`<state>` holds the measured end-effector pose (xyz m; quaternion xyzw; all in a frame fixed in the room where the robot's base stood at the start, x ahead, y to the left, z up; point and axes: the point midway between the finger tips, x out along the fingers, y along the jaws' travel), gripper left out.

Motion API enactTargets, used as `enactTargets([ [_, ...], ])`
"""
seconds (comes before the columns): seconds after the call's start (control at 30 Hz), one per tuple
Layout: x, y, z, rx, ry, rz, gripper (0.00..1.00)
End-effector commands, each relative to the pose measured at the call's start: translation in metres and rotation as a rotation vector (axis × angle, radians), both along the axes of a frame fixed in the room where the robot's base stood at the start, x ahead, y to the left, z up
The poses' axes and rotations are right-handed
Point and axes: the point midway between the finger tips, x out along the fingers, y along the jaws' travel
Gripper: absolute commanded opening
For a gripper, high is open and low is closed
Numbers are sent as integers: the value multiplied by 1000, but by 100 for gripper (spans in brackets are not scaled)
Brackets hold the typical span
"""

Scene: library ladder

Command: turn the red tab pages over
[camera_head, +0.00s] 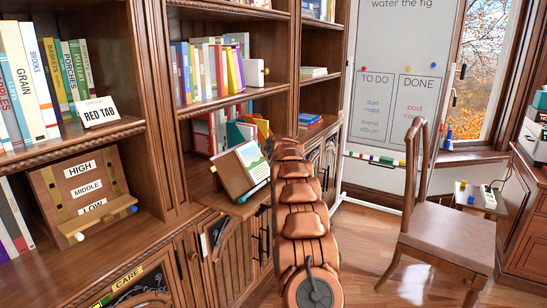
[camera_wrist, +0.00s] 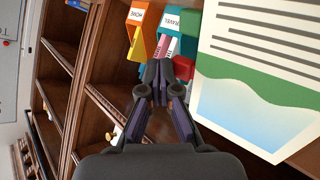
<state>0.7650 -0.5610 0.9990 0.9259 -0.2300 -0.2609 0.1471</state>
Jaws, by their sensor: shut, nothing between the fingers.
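An open book (camera_head: 252,160) rests tilted on a brown stand (camera_head: 232,178) on the shelf ledge in the head view. Its page with dark lines and a green and blue picture (camera_wrist: 265,80) fills the right of the wrist view. My gripper (camera_wrist: 168,78) is shut and empty, just left of that page in the wrist view. I cannot tell whether it touches the page. In the head view my copper arm hides the gripper and the book's right side. I cannot make out a red tab for certain. A card (camera_head: 98,111) reading "RED TAB" stands on the left shelf.
Orange (camera_wrist: 146,22) and teal (camera_wrist: 176,28) labelled folders stand beyond my fingers in the wrist view. A sloped board (camera_head: 85,185) marked high, middle and low stands at left. A chair (camera_head: 446,222) and whiteboard (camera_head: 395,110) are at right, with open floor between.

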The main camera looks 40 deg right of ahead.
Motion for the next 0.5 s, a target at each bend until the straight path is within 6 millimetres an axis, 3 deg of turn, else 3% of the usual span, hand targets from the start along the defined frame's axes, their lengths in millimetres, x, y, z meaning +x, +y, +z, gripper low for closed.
enactTargets([
  [0.5,7,0,-5,2,3,2,0],
])
